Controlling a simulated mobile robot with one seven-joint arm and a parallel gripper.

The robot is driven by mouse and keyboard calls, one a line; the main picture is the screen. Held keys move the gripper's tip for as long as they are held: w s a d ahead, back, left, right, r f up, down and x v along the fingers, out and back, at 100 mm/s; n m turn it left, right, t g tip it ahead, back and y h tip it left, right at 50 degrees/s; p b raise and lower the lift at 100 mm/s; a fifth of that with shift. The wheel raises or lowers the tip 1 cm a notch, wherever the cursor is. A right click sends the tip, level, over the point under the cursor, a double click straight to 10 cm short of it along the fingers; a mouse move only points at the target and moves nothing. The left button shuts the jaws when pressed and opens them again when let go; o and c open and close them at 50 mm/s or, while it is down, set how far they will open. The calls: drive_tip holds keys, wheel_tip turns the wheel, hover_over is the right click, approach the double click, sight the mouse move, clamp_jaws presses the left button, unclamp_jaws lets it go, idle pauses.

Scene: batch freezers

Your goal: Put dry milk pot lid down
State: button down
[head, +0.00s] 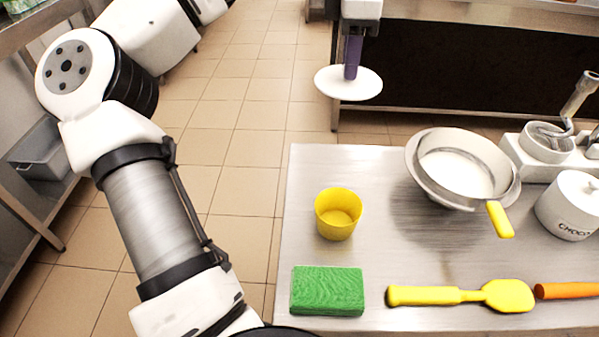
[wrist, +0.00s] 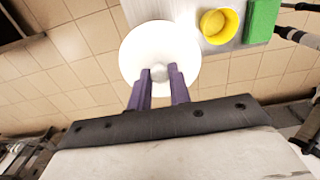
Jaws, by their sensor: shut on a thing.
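The dry milk pot lid is a round white disc (head: 348,83) with a small knob on top. It hangs in the air beyond the far left corner of the metal table, over the floor. My gripper (head: 352,70) has purple fingers and is shut on the lid's knob. In the wrist view the lid (wrist: 183,50) lies level below the fingertips (wrist: 160,74), with the knob between them. An open pan-like metal vessel (head: 455,172) with white contents and a yellow handle stands on the table. I cannot tell whether it is the dry milk pot.
On the metal table (head: 385,262) stand a yellow cup (head: 338,213), a green sponge (head: 327,291), a yellow spatula (head: 465,295), an orange handle (head: 567,290), a lidded white pot with lettering (head: 570,206) and a mixer-like device (head: 550,143). The table's far left corner is clear.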

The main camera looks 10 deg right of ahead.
drive_tip(key=shift+w+a+f, duration=0.1)
drive_tip(key=shift+w+a, duration=0.05)
drive_tip(key=shift+a, duration=0.3)
drive_tip(key=shift+a+f, duration=0.25)
wheel_tip(320, 180, down, 20)
drive_tip(key=shift+r+b, duration=0.25)
drive_tip(key=shift+b, duration=0.05)
drive_tip(key=shift+f, duration=0.1)
drive_tip(key=shift+f, duration=0.15)
drive_tip(key=c, duration=1.3)
unclamp_jaws()
drive_tip(key=shift+r, duration=0.2)
wheel_tip(320, 180, up, 12)
